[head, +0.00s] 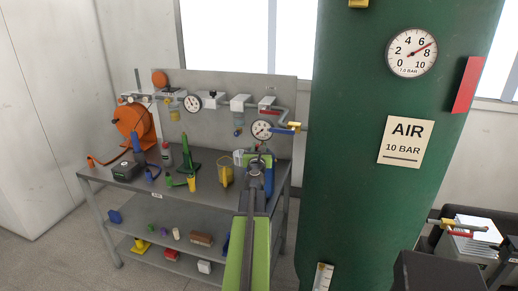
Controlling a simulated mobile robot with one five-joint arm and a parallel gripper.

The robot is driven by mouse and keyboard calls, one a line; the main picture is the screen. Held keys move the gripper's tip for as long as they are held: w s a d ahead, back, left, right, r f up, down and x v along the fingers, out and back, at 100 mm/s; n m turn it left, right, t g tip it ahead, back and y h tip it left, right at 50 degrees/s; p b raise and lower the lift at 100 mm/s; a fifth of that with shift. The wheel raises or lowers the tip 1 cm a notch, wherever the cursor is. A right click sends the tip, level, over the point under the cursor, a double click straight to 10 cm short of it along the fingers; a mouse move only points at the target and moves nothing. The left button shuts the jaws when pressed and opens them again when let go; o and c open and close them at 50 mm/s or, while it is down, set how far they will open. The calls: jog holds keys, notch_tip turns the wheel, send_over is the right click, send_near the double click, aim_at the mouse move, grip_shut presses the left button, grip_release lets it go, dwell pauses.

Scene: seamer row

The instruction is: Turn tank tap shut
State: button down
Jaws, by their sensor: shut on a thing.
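The green air tank (345,150) stands upright right of centre, with an "AIR 10 BAR" sign on it. A yellow-levered tap (293,126) shows at the tank's left edge, at the end of a grey pipe; I cannot tell whether this is the tank tap. A yellow part (358,3) at the tank's top is cut off by the frame. My gripper (257,152) is over the bench's right end, just below a round white gauge (262,130) and left of the yellow-levered tap. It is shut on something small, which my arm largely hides.
The grey bench (130,182) carries an orange hose reel (133,120), a green tool (190,155), a yellow container (226,176) and several small parts. Its backboard holds gauges and piping. The tank gauge (411,53) reads near 7. A dark cart (450,272) stands at the lower right.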

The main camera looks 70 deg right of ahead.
dwell(0.3)
jog(key=c, duration=1.1)
grip_release()
jog(key=v, duration=0.7)
jog(key=shift+a, duration=0.25)
jog(key=shift+s, duration=0.1)
